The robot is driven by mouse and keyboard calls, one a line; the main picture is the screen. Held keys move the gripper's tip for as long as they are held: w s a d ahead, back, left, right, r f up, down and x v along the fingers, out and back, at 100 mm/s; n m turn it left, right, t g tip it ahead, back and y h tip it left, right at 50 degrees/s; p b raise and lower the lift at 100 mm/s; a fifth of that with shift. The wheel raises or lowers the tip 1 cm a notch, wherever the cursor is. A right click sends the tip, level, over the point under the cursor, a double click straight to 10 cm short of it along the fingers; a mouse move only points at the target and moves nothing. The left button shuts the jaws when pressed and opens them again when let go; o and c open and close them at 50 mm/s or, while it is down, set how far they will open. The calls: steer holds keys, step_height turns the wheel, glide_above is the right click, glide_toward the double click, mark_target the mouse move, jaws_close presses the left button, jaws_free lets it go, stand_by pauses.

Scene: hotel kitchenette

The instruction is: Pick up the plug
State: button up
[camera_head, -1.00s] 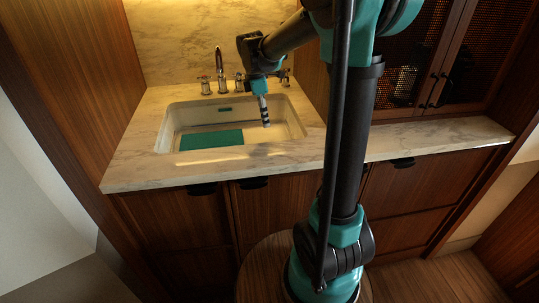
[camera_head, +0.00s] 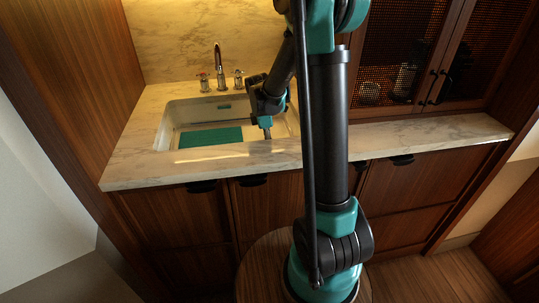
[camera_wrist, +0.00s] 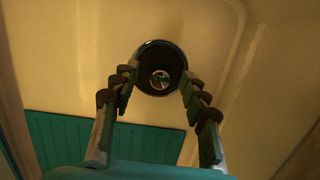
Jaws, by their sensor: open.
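The plug (camera_wrist: 161,80) shows in the wrist view as a small shiny round piece in the middle of a dark round drain opening with a metal rim. My gripper (camera_wrist: 160,82) is open, with one finger on each side of the drain in that view. Nothing is between the fingers that I can see held. In the head view my gripper (camera_head: 267,134) points down inside the right part of the sink (camera_head: 170,122). The plug is hidden there by the arm and gripper. How far the fingertips are above the plug is unclear.
A teal ribbed mat (camera_head: 210,138) lies in the sink, left of my gripper. The tap (camera_head: 218,65) and its handles stand behind the basin. The sink walls and marble counter (camera_head: 140,165) surround the gripper. The counter on the right (camera_head: 430,132) is clear.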

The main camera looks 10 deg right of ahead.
steer(key=shift+d+f, duration=0.1)
steer(key=shift+f, duration=0.4)
jaws_close()
steer(key=shift+r, duration=0.1)
